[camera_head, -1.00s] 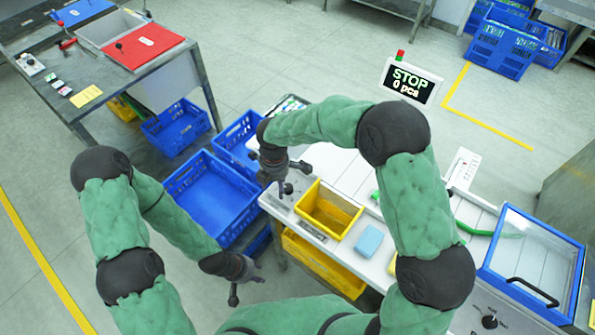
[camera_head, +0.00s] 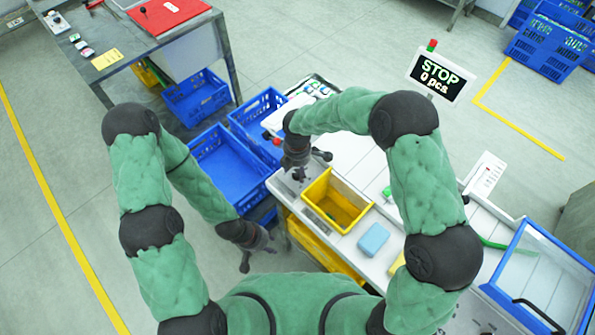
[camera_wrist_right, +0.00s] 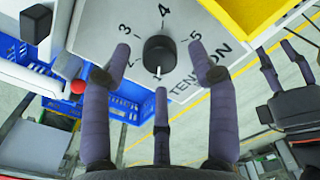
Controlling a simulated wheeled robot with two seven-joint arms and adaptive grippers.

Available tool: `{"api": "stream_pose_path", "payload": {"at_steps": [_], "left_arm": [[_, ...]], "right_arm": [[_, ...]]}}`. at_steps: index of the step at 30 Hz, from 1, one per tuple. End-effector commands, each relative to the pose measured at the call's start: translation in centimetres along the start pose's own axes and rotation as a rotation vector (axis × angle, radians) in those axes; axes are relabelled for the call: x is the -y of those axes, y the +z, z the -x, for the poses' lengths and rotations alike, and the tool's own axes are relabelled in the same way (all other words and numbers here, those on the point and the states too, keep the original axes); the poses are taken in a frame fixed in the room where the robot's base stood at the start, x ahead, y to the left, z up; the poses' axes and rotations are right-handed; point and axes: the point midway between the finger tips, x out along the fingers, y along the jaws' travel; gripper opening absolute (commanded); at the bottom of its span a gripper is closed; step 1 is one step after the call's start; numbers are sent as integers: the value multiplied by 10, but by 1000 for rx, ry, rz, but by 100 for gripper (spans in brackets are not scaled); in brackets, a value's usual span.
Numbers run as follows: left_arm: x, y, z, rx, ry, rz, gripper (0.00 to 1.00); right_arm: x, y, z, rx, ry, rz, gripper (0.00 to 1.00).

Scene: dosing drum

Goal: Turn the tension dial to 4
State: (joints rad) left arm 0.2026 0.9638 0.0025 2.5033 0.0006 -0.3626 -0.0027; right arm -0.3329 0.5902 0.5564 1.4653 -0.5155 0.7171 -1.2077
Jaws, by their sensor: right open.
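The tension dial (camera_wrist_right: 160,55) is a black round knob on a grey panel (camera_wrist_right: 100,40) marked 2, 3, 4, 5 and TENSION. Its white mark sits at the bottom edge in the right wrist view, away from the 4 at the top. My right gripper (camera_wrist_right: 160,60) is open, with two fingers apart on either side of the knob and a third below it. In the head view my right gripper (camera_head: 300,168) is over the panel left of the yellow bin and covers the dial. My left gripper (camera_head: 257,255) is open and empty, lower, off the bench's front.
A yellow bin (camera_head: 318,190) stands right beside the panel, with a blue block (camera_head: 373,240) to its right. Blue crates (camera_head: 225,170) stand left of the bench. A sign reading STOP, 0 pcs (camera_head: 440,75) rises behind. A clear-lidded blue-framed box (camera_head: 545,270) is at the right.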

Motion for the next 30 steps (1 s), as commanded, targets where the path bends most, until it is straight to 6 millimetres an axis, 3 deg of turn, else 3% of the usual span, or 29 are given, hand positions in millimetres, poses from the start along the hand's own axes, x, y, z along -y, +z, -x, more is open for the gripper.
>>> {"api": "stream_pose_path", "payload": {"at_steps": [6,15,21,30], "left_arm": [[1,0,-3,0,0,0,40],[1,0,-2,0,0,0,40],[1,0,-2,0,0,0,40],[1,0,-3,0,0,0,40]], "right_arm": [[0,0,-16,1,1,0,59],[0,0,-17,0,1,-1,59],[0,0,-17,0,1,-1,3],[0,0,-17,0,1,-16,3]]}}
